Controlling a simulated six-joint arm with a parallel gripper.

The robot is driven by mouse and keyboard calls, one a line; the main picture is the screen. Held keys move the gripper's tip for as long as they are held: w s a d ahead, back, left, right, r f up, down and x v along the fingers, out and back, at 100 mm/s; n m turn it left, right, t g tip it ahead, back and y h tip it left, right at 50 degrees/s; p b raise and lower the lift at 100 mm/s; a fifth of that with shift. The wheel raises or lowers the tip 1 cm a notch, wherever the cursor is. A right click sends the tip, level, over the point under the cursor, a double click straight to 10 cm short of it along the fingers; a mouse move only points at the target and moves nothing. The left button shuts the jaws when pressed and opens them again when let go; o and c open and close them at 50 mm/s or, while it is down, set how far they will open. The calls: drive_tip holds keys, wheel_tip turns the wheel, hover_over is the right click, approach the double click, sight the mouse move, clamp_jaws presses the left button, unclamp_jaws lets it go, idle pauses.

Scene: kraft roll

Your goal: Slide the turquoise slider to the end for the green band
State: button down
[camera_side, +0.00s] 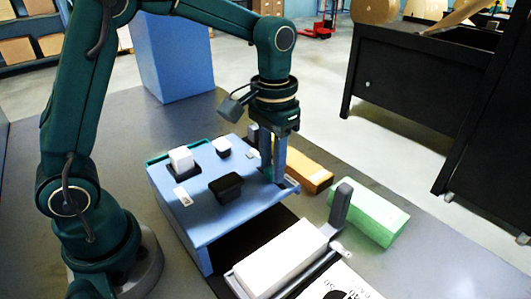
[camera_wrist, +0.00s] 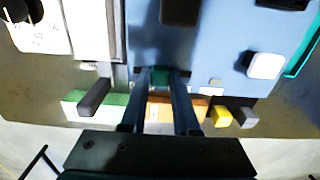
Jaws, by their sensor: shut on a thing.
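The turquoise slider (camera_wrist: 160,75) shows as a small teal piece between the fingertips of my gripper (camera_wrist: 162,82) in the wrist view, at the edge of the blue panel (camera_wrist: 215,50). My gripper is shut on it. In the side view my gripper (camera_side: 273,172) points down at the panel's right edge, and the slider is hidden behind the fingers. A green block (camera_side: 370,215), seen also in the wrist view (camera_wrist: 115,103), lies beyond the panel edge, next to an orange block (camera_side: 305,175). In the wrist view the fingers are in front of the orange block.
A black button (camera_side: 225,186) and white knobs (camera_side: 181,160) stand on the panel (camera_side: 200,215). A white block (camera_side: 280,258) sits right of it, beside an upright dark lever (camera_side: 341,205). A blue box (camera_side: 175,55) stands behind.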

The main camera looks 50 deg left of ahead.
sight(283, 187)
drive_tip(key=shift+d, duration=1.5)
drive_tip(key=c, duration=0.6)
unclamp_jaws()
drive_tip(key=shift+c, duration=0.2)
drive_tip(key=shift+r, duration=2.6)
